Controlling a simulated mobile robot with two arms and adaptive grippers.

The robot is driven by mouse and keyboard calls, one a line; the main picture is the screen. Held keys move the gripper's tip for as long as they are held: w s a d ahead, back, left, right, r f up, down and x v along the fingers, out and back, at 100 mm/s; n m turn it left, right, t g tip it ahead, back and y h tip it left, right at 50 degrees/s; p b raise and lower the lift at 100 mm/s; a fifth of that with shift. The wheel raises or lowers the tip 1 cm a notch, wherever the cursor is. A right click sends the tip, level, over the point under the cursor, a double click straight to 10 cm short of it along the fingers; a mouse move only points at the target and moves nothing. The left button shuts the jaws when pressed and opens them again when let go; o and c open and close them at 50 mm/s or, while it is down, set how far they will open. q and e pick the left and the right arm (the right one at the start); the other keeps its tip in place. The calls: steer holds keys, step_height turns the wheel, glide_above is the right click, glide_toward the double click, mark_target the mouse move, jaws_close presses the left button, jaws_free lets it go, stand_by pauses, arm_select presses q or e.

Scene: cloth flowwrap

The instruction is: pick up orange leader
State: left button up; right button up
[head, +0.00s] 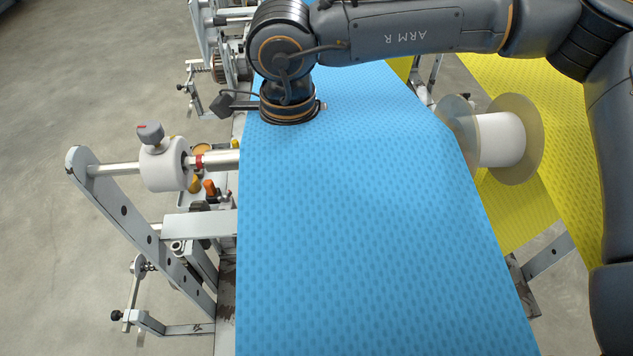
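I cannot pick out an orange leader for certain. A small orange-topped item (210,187) shows in the grey tray left of the blue patterned cloth, with a tan item (195,184) beside it. My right arm reaches in from the right, and its wrist is over the far left part of the blue cloth (350,230). The fingers of my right gripper do not show; they are hidden beyond or below the wrist, and so is anything in them. My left gripper is not in view.
A metal frame (130,215) with a shaft and a white knobbed collar (163,165) stands left of the cloth. A white core between clear discs (500,140) is at the right, near yellow cloth (540,110). Bare floor (60,60) lies at left.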

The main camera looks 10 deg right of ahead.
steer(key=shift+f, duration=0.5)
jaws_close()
